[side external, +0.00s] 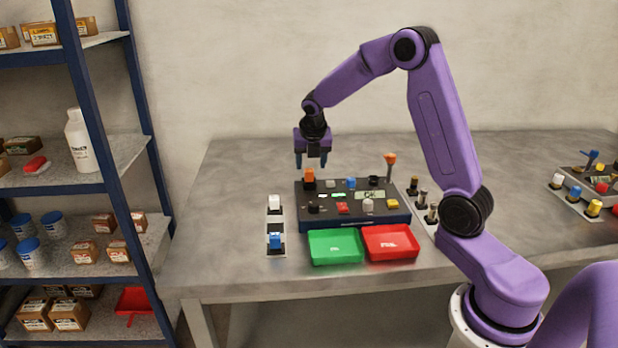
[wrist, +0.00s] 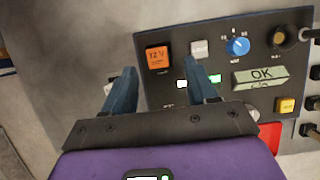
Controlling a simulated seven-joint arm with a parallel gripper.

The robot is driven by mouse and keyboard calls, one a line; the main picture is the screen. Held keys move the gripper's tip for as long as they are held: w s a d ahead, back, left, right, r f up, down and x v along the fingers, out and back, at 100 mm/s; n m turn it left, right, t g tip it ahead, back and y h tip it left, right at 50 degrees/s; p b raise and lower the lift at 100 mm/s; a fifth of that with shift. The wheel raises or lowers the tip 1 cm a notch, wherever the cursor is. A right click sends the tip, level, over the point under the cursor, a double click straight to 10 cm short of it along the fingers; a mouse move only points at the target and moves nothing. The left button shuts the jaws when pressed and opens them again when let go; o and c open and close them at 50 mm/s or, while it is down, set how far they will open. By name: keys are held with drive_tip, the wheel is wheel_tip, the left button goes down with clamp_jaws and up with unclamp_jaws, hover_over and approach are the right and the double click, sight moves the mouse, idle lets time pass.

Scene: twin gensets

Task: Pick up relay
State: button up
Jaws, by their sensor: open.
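An orange block marked "12 V" (wrist: 158,58), which looks like the relay, sits in the upper left corner of the dark panel (wrist: 165,20). In the side view the orange block (side external: 309,175) stands at the panel's back left. My gripper (side external: 310,164) is above it, pointing down, with its fingers apart and nothing between them. In the wrist view my gripper (wrist: 159,72) shows two blue-grey fingers, with the orange block beyond the tips and no visible contact.
The panel also carries a blue knob (wrist: 237,46), a grey block (wrist: 199,48), an "OK" display (wrist: 260,76) and a yellow button (wrist: 287,105). A green tray (side external: 335,258) and red tray (side external: 390,256) lie in front.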

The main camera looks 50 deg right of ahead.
sight(309, 171)
drive_tip(key=shift+x, duration=2.15)
drive_tip(key=shift+a, duration=0.1)
